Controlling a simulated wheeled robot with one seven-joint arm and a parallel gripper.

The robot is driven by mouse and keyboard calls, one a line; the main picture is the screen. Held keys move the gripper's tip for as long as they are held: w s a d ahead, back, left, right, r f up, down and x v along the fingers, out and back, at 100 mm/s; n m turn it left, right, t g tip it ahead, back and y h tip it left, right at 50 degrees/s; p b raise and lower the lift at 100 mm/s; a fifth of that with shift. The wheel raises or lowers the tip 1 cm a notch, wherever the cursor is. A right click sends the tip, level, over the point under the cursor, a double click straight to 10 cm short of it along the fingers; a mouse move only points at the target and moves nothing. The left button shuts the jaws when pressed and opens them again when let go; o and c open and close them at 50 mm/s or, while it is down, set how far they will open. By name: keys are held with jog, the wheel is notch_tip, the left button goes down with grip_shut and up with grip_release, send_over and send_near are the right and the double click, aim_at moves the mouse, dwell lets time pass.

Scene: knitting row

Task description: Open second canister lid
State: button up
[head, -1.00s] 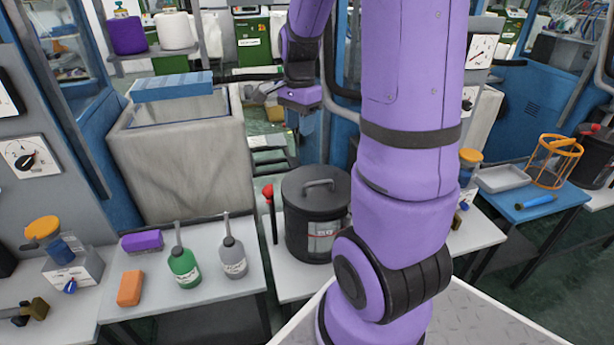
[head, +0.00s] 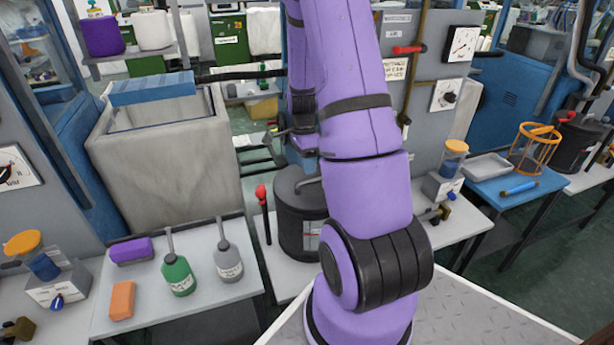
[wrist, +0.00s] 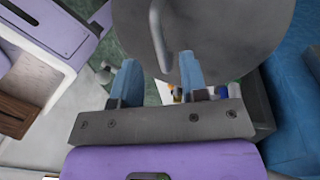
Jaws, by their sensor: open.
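A black canister (head: 297,235) with a label stands on the bench in the head view, partly hidden behind my arm. Its dark round lid (head: 290,184) sits on top. The lid's bar handle (wrist: 160,38) shows in the wrist view, across a large grey disc that fills the top of the picture. My gripper (wrist: 160,78) is open and empty, its two blue fingers apart and pointing towards the lid. The handle appears roughly in line with the gap between them; contact cannot be told. A second black canister (head: 575,145) stands at the far right.
A red-handled tool (head: 262,212) stands just left of the near canister. Green (head: 178,274) and grey (head: 228,262) bottles, an orange block (head: 122,300) and a purple block (head: 131,250) are on the left bench. A large grey bin (head: 165,155) stands behind.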

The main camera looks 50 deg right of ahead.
jog(key=shift+s+a+f, duration=0.15)
jog(key=shift+s+f, duration=0.05)
jog(key=shift+f, duration=0.85)
jog(key=shift+s+a+f, duration=0.1)
jog(key=shift+s+f, duration=0.05)
jog(key=shift+f, duration=0.85)
grip_shut()
